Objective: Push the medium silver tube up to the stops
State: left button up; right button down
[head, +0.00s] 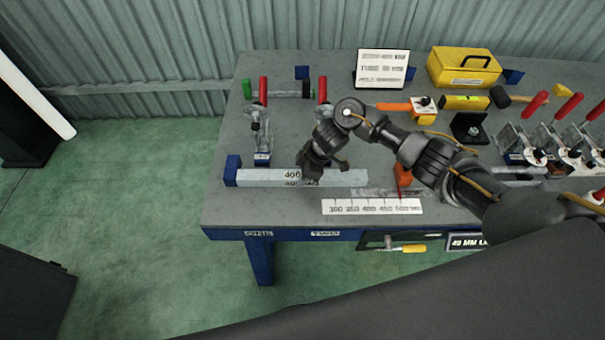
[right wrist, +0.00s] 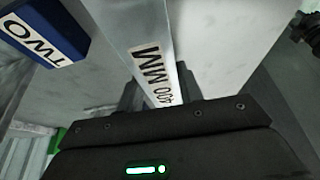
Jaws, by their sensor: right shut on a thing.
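The silver tube marked 400 (head: 258,177) lies along the front of the grey bench, its left end at a blue stop block (head: 231,170). I cannot tell whether they touch. My left gripper is not in view.
Red-handled clamps (head: 540,140) crowd the right. Bare bench lies left of the standing clamp (head: 257,125).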

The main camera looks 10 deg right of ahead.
jog(key=shift+w+a+r, duration=0.15)
jog(key=shift+a, duration=0.05)
jog(key=c, duration=1.3)
grip_release()
jog(key=o, duration=0.5)
jog(key=shift+c, duration=0.2)
jog(key=shift+d, duration=0.1)
jog(key=shift+d+r, duration=0.15)
jog(key=v, duration=1)
